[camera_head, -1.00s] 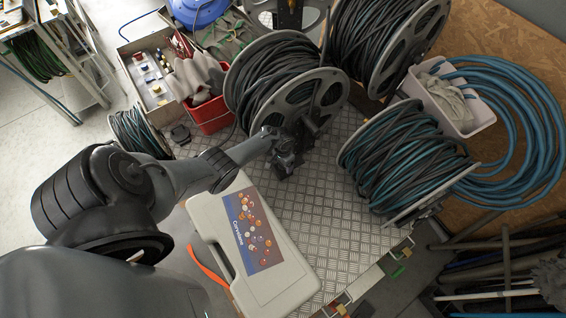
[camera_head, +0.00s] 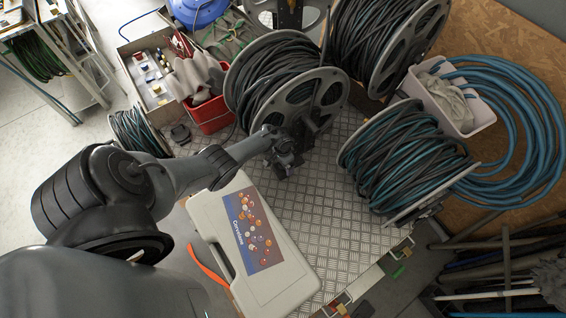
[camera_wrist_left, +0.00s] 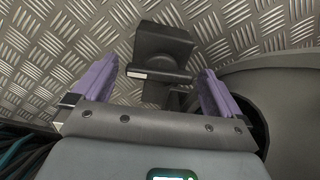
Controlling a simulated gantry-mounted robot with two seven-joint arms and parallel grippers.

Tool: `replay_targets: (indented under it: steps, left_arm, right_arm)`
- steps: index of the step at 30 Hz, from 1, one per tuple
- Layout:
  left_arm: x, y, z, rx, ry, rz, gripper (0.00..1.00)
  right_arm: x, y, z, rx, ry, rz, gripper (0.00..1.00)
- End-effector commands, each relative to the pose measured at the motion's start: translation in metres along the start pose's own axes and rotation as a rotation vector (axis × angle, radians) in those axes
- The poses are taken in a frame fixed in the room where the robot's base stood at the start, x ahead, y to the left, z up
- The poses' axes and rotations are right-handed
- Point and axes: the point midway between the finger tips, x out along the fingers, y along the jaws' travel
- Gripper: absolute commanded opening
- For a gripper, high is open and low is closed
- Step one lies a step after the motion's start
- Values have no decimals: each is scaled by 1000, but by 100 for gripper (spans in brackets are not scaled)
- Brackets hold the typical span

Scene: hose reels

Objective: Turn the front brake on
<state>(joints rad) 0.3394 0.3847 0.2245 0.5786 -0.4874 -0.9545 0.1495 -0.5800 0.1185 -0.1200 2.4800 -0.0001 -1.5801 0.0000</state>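The dark-hose reel (camera_head: 285,88), with grey metal flanges, stands on the diamond-plate top near the middle of the head view. My left gripper (camera_head: 286,160) is low in front of this reel's near flange, by its stand. In the left wrist view, my left gripper (camera_wrist_left: 160,72) shows two purple fingers spread apart. A black block-shaped part (camera_wrist_left: 160,48), which looks like the brake piece, lies between and beyond them. I see a gap on each side of it, and no clear contact. The brake's on or off position cannot be told. My right gripper is not in view.
A blue-hose reel (camera_head: 410,160) stands to the right and another dark-hose reel (camera_head: 385,40) behind. A white case (camera_head: 290,285) lies in front. A red bin (camera_head: 208,116) is at the left. The diamond-plate top (camera_head: 335,220) is bare between case and blue-hose reel.

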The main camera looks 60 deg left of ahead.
Motion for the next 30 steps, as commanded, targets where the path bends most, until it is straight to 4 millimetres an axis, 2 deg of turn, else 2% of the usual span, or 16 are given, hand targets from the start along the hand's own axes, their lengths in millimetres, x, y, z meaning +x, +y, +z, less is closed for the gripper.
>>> replay_targets:
  steps: [7, 11, 24, 30]
  left_arm:
    - [-1, 0, 0, -2, 1, 0, 100]
    - [-10, 0, 0, -1, 1, 0, 100]
    - [-81, 0, 0, -1, 1, 0, 100]
    - [-101, 1, 0, -2, 1, 1, 100]
  right_arm:
    - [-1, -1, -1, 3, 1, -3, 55]
    - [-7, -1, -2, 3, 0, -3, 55]
    - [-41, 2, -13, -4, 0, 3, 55]
    - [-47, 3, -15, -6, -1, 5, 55]
